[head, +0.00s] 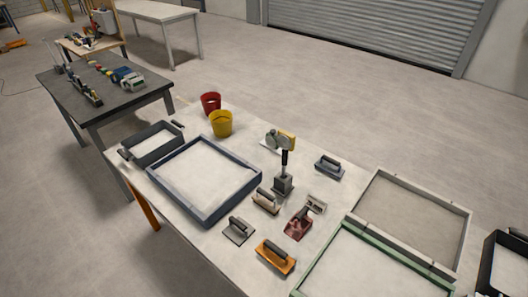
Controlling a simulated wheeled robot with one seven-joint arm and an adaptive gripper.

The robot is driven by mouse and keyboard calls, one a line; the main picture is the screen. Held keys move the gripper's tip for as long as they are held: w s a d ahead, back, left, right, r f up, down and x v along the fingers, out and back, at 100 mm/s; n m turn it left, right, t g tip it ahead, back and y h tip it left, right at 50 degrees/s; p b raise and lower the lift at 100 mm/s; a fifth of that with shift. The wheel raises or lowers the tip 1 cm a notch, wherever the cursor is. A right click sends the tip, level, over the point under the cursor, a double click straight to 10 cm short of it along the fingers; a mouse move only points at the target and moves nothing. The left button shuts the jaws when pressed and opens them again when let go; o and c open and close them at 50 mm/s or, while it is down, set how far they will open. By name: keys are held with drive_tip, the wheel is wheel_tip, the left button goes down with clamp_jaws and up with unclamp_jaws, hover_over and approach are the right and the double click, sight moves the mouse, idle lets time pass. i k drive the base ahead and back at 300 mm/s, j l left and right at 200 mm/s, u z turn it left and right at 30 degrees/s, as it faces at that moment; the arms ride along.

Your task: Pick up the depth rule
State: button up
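I cannot tell for sure which item is the depth rule. An upright tool (284,160) with a dark shaft stands in a grey block (283,185) near the middle of the white table. A yellow and grey piece (286,141) shows at its upper end; I cannot tell if it is joined to the shaft or lies behind it. My gripper is not in view.
Close around the block lie several trowel-like floats, one orange (275,257), and a red tool (299,224). A blue-grey frame (205,217) is left, a green frame (323,258) right. Red (211,104) and yellow (222,124) buckets stand behind.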

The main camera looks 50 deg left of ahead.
sight(286, 140)
drive_tip(key=u, duration=1.8)
drive_tip(key=i+j, duration=0.2)
drive_tip(key=i+j+z, duration=0.1)
drive_tip(key=j, duration=0.35)
drive_tip(key=i+j+z, duration=0.1)
drive_tip(key=i+j, duration=0.4)
drive_tip(key=j, duration=0.15)
drive_tip(key=i+j+z, duration=0.1)
drive_tip(key=j, duration=0.25)
drive_tip(key=i, duration=0.05)
